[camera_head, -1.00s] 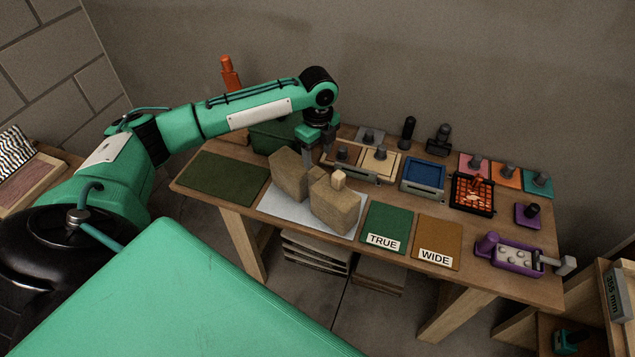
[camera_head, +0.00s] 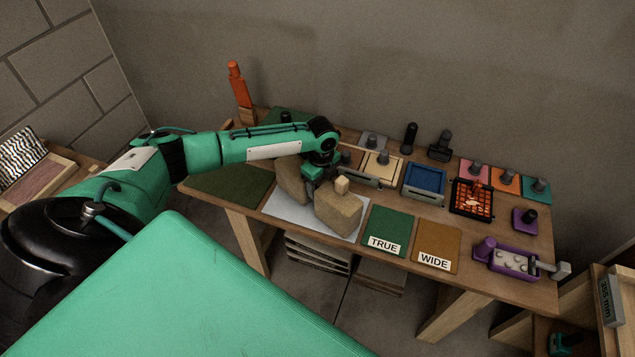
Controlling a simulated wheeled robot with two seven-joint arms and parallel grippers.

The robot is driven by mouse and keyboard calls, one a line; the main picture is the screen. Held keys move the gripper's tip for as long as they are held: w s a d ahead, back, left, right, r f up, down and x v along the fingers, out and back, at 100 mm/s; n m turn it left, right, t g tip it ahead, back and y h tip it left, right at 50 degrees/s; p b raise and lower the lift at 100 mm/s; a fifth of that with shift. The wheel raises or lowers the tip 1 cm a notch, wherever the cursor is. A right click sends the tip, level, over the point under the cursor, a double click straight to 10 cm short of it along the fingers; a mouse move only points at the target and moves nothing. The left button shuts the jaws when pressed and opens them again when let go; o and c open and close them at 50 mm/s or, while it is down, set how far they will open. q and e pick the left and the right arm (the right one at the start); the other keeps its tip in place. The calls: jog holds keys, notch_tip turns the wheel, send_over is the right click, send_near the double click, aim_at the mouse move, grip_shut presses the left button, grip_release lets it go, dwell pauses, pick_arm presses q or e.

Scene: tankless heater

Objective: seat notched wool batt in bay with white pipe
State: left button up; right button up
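Two tan, wool-like blocks stand on a pale sheet on the bench: a left block (camera_head: 290,181) and a right block (camera_head: 338,210). I cannot tell whether they are joined as one notched batt. A small pale peg (camera_head: 342,184) sticks up at the right block. My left gripper (camera_head: 311,187) points down at the gap between the blocks, its fingertips partly hidden there. I cannot tell whether it is open or touching them. No white pipe or bay is recognisable. My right gripper is out of view.
Flat panels marked TRUE (camera_head: 389,232) and WIDE (camera_head: 437,250) lie right of the pale sheet (camera_head: 288,208). Behind are a blue tray (camera_head: 424,182) and a black-framed orange grid (camera_head: 471,197). A purple tray (camera_head: 514,260) sits at the right. An orange bottle-like object (camera_head: 239,85) stands behind my arm.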

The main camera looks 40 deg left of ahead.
pick_arm(q)
jog(key=shift+c, duration=1.3)
jog(key=c, duration=1)
jog(key=shift+r, duration=0.1)
grip_shut()
notch_tip(320, 180, up, 20)
jog(key=b, duration=0.4)
jog(key=s+d+f+n, duration=0.3)
jog(key=s+d+n, duration=0.3)
jog(key=n, duration=0.4)
jog(key=s+d+f+n, duration=0.3)
jog(key=s+d+n, duration=0.4)
jog(key=d+n, duration=0.2)
jog(key=shift+s+d+f+n, duration=0.15)
jog(key=shift+s+n, duration=0.05)
jog(key=shift+n, duration=0.2)
